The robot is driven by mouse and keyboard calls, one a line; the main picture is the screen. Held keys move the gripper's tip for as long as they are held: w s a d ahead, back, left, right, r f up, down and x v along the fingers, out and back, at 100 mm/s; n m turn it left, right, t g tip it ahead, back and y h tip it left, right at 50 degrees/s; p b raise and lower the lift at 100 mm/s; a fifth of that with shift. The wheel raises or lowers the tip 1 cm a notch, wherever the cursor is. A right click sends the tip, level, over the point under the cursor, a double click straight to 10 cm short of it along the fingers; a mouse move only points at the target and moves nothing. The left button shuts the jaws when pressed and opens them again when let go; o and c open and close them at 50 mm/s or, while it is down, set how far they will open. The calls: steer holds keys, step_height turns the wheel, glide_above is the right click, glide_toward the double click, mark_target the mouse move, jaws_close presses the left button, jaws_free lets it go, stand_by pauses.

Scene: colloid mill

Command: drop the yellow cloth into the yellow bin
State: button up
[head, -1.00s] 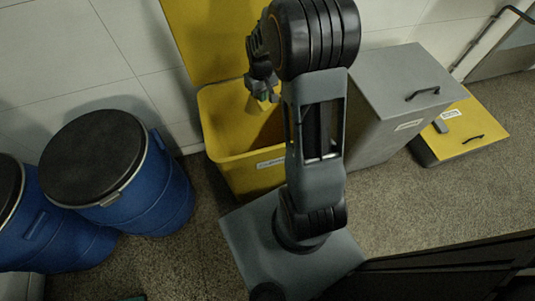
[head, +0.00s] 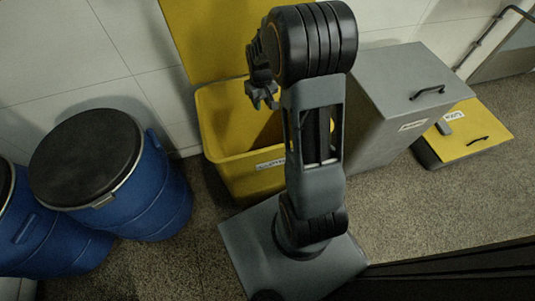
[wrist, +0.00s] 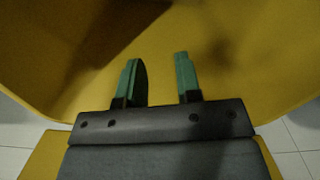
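The yellow bin (head: 232,174) stands open against the wall with its lid raised behind it. My gripper (head: 262,100) hangs over the mouth of the bin, pointing down. In the wrist view, the two green fingers of my gripper (wrist: 158,78) are apart with nothing between them, and the bin's yellow inside (wrist: 245,45) fills the background. I cannot make out the yellow cloth in either current view; the bin's floor is partly hidden by shadow and my arm.
Blue drums (head: 160,195) with black lids stand to the left. A grey closed box (head: 385,130) is right of the bin, and a low box with a yellow lid (head: 478,136) lies farther right. Bare speckled floor (head: 420,210) is at the right.

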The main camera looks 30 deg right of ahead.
steer(key=o, duration=1.3)
steer(key=shift+r, duration=0.15)
step_height(320, 180, up, 5)
steer(key=p, duration=0.4)
steer(key=shift+r+p, duration=0.15)
steer(key=shift+p, duration=0.25)
step_height(320, 180, up, 14)
steer(key=p, duration=0.4)
stand_by(0.5)
